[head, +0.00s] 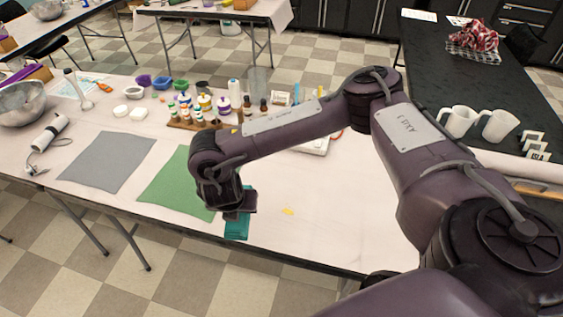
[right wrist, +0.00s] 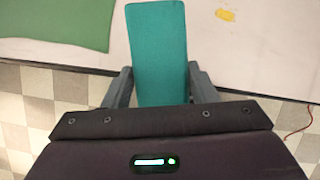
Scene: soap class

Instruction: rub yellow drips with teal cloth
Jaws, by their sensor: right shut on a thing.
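A teal cloth (right wrist: 157,50) is held between the fingers of my right gripper (right wrist: 158,88), which is shut on it. In the head view the teal cloth (head: 237,226) hangs below my right gripper (head: 238,212) near the table's front edge. The yellow drips (head: 288,211) are a small patch on the white table, to the right of the cloth and apart from it. They also show in the right wrist view (right wrist: 226,15), right of the cloth. Whether the cloth touches the table I cannot tell. My left gripper is not in view.
A green mat (head: 172,184) and a grey mat (head: 108,161) lie left of the gripper. Bottles in a wooden rack (head: 190,122) and bowls (head: 162,83) stand behind. White mugs (head: 459,121) stand on the dark counter at right. The table around the drips is clear.

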